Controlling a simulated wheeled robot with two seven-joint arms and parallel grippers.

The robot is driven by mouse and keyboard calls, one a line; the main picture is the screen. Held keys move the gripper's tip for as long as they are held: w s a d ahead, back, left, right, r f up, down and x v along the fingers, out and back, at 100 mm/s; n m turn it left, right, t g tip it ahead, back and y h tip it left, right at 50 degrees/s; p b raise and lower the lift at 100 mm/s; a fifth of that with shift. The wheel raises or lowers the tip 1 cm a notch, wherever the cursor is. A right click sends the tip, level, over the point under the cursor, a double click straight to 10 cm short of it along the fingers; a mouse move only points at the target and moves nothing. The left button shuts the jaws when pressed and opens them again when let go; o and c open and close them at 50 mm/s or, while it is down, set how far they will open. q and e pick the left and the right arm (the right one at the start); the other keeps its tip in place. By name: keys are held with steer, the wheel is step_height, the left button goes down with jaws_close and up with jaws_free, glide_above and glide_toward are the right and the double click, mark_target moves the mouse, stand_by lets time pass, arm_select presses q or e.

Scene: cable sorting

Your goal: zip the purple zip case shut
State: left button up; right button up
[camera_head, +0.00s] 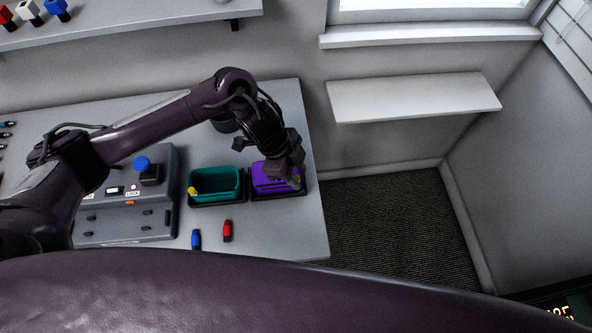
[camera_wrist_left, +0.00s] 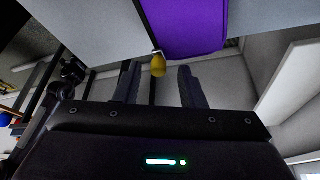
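The purple zip case (camera_head: 268,181) sits in a dark holder at the right end of the table. My left gripper (camera_head: 293,178) is over its right end and hides part of it, so I cannot tell how far the zip is closed. In the left wrist view the purple case (camera_wrist_left: 185,25) fills the top middle. Its yellow zip pull (camera_wrist_left: 158,65) hangs at the case's edge. The two fingers of my left gripper (camera_wrist_left: 158,78) are apart, with the pull between their tips and gaps on both sides. My right gripper is in neither view.
A teal zip case (camera_head: 216,184) with a yellow pull stands open just left of the purple one. A blue connector (camera_head: 196,239) and a red connector (camera_head: 227,231) lie in front. A grey lock box (camera_head: 130,215) stands further left.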

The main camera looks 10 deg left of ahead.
arm_select(q)
steer(key=b+v, duration=0.1)
steer(key=v, duration=0.6)
steer(key=shift+r, duration=0.4)
steer(key=shift+a, duration=0.2)
